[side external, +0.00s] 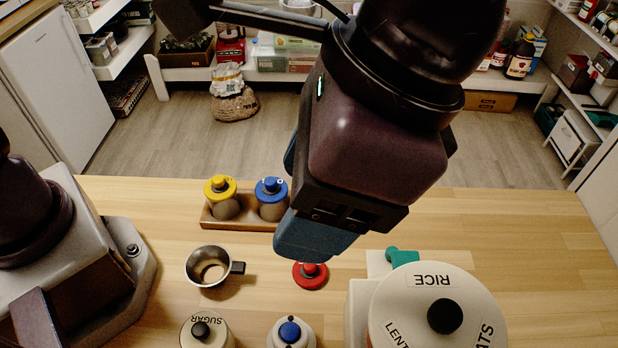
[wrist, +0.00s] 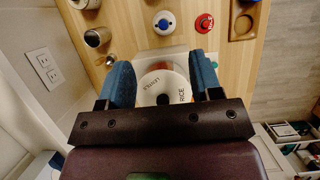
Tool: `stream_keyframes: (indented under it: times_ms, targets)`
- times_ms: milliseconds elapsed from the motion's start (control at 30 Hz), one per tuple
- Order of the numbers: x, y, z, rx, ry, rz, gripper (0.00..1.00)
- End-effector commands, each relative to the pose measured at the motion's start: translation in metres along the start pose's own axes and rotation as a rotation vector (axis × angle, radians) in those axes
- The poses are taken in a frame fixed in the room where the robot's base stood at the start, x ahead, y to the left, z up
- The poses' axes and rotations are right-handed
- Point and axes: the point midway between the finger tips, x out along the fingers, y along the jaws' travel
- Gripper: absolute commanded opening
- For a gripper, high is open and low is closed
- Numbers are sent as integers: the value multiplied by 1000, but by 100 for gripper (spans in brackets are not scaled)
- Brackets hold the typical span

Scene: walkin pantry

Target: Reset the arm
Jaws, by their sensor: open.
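My gripper (side external: 303,240) hangs above the wooden table with its blue fingers pointing down. In the wrist view its two fingers (wrist: 162,80) are spread apart with nothing held between them. The round white canister (wrist: 163,82) marked RICE shows beyond the gap between the fingers. In the side view this canister (side external: 410,300), with a black knob, stands to the right of and nearer the camera than my gripper. The red lid with a knob (side external: 311,273) lies on the table just below the fingers in the picture. The gripper hides part of the table behind it.
A wooden rack (side external: 238,222) holds yellow-lidded (side external: 222,203) and blue-lidded (side external: 271,203) jars. A metal cup (side external: 208,268), a sugar jar (side external: 205,332) and a blue-knobbed jar (side external: 291,333) stand in front. A teal-handled item (side external: 402,257) is beside the canister. The table's right side is clear.

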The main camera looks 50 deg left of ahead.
Motion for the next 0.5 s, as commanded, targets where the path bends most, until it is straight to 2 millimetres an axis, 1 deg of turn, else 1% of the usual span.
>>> stream_keyframes:
  times_ms: [333,433,467,500]
  targets:
    - [0,0,2,1,1,0,59]
    - [0,1,-2,16,25,6,59]
    - [2,2,-5,23,37,9,59]
    - [9,2,-7,34,45,11,59]
